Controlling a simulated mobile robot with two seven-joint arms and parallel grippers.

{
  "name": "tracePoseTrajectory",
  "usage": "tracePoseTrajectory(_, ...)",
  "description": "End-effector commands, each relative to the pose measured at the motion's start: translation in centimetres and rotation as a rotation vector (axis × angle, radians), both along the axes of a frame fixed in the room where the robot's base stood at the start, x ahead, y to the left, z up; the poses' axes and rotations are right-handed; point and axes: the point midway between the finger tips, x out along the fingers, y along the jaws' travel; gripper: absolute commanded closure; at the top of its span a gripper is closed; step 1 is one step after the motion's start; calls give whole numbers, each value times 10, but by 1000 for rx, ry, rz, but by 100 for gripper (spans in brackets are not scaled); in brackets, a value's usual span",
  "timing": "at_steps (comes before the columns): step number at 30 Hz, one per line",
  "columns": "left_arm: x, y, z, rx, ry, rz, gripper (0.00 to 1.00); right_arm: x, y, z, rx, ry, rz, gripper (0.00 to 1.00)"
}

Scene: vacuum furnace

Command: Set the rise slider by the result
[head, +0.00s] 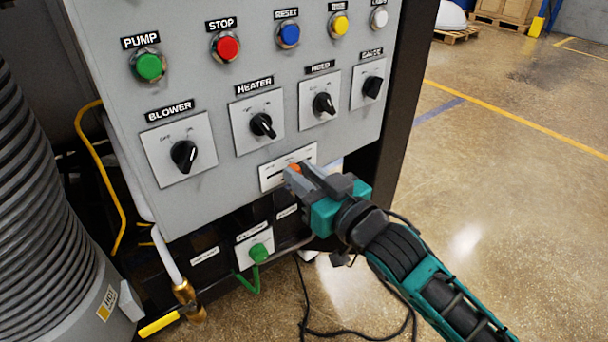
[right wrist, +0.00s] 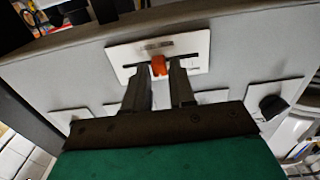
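The rise slider is a white plate (head: 270,180) with a dark slot, low on the grey panel under the heater and mode knobs. Its orange slider knob (head: 295,167) shows at my right gripper's fingertips. In the right wrist view the orange knob (right wrist: 159,65) stands near the middle of the slot, between the two fingertips of my right gripper (right wrist: 160,72). My right gripper (head: 299,174) hides the plate's lower right part in the head view. The scale marks are too small to read. My left gripper is not in view.
Above the slider are the blower (head: 184,156), heater (head: 262,125) and mode (head: 323,104) knobs and push buttons. A green plug (head: 259,253) with a cable sits below. A ribbed grey hose (head: 35,200) stands at left. The floor at right is open.

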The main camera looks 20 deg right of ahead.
Motion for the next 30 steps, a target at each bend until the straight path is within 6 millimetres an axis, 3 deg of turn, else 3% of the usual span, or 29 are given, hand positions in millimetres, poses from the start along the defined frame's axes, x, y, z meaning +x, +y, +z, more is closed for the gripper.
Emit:
tracePoseTrajectory(7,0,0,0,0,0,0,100,0,0,0,0,0,0,100)
tracePoseTrajectory(23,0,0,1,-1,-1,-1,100,-1,1,0,0,0,0,100)
tracePoseTrajectory(30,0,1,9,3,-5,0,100,-4,12,2,4,1,1,100)
